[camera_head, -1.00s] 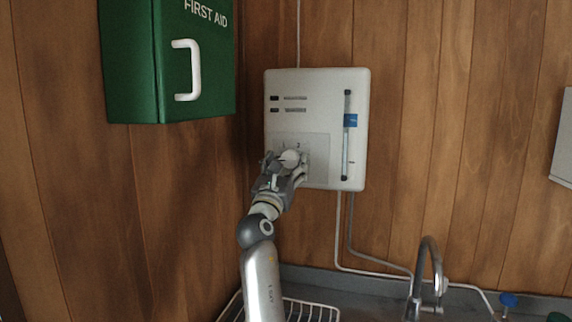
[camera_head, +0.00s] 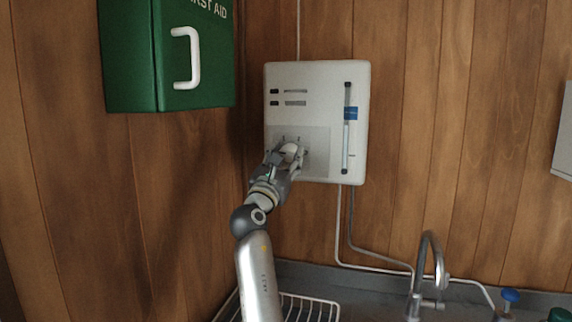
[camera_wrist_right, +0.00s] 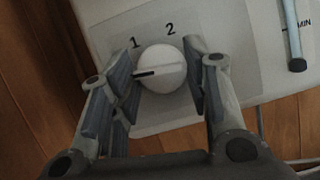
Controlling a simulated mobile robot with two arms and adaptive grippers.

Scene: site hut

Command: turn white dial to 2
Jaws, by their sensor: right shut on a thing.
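The white dial (camera_head: 291,149) is on the lower left of the white wall unit (camera_head: 318,75). In the right wrist view the dial (camera_wrist_right: 161,69) is round, with a dark pointer line directed left, below the printed 1. The 2 is printed at its upper right, and the pointer is at neither number. My right gripper (camera_head: 287,153) is shut on the dial, with its fingers (camera_wrist_right: 159,75) on either side of it. The left finger hides part of the plate beside the dial. My left gripper is not in view.
A green first aid box (camera_head: 130,60) with a white handle hangs at upper left. Below are a metal tap (camera_head: 430,260) and a wire rack (camera_head: 310,308).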

